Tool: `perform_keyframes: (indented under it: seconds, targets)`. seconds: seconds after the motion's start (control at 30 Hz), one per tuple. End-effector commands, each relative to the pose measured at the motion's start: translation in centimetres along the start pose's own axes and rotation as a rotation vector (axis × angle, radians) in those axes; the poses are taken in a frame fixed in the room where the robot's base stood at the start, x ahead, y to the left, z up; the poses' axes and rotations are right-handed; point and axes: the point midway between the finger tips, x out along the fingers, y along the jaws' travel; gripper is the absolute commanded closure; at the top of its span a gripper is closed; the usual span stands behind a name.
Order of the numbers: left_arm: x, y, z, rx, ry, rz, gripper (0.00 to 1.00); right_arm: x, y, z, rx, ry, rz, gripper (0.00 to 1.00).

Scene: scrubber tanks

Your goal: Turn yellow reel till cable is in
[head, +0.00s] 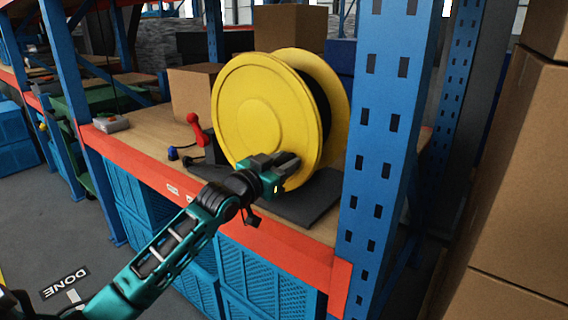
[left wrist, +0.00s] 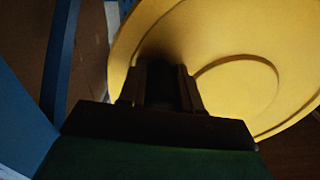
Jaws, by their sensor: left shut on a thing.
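The yellow reel (head: 245,105) stands upright on a dark base plate (head: 305,205) on the shelf, with dark cable (head: 318,98) wound between its two flanges. My left gripper (head: 285,165) is at the lower right of the reel's front face and is shut there. The left wrist view shows its fingers (left wrist: 160,88) against the yellow face of the reel (left wrist: 235,85). The part between the fingers is in shadow and hidden. A blue-ended plug (head: 173,153) and dark cable pieces lie left of the reel. My right gripper is not in view.
A red handle (head: 197,130) stands left of the reel. A blue post (head: 385,150) rises close on the right, and an orange beam (head: 160,180) edges the shelf. Cardboard boxes (head: 290,27) are behind. A small grey box (head: 110,123) is on the shelf's left.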

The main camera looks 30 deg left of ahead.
Motion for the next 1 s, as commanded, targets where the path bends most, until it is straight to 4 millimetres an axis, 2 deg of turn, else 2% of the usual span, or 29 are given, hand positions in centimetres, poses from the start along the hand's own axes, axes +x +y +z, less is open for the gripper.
perform_keyframes:
  seconds: [0.27,0.47,0.73,1.0]
  targets:
    - [0.0,-0.1,1.1,0.074,-0.009,0.001,1.0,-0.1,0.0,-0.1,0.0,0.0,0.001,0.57]
    - [0.0,-0.5,2.5,0.213,-0.01,0.002,1.0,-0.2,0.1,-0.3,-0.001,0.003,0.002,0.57]
    - [-0.1,-2.1,4.8,0.463,-0.011,0.003,1.0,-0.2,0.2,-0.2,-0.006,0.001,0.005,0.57]
    - [-0.1,-4.5,6.6,0.719,-0.01,0.003,1.0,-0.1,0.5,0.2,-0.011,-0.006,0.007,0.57]
